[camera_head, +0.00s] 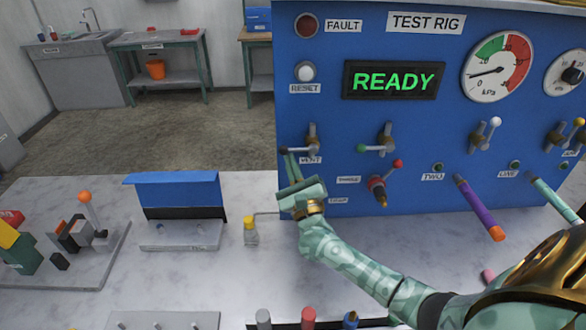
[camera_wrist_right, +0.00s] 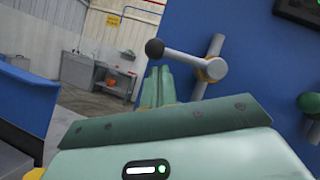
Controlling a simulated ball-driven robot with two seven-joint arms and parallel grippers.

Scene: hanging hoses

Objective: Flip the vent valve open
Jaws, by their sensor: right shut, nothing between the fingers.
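The vent valve (camera_head: 311,138) is on the blue panel's left side, above its VENT label (camera_head: 311,160). Its lever lies roughly level, pointing left, and ends in a black knob (camera_wrist_right: 154,48). The grey lever (camera_wrist_right: 185,58) and brass-collared stem show in the wrist view. My right gripper (camera_head: 289,163) is shut and empty, with its fingers pointing up just below the knob end of the lever. In the wrist view its fingertips (camera_wrist_right: 158,72) appear right under the lever; I cannot tell whether they touch it. My left gripper is out of view.
A green-knobbed valve (camera_head: 375,147) is right of the vent valve, and a red-knobbed valve (camera_head: 378,187) is below it. The READY display (camera_head: 393,80) is above.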

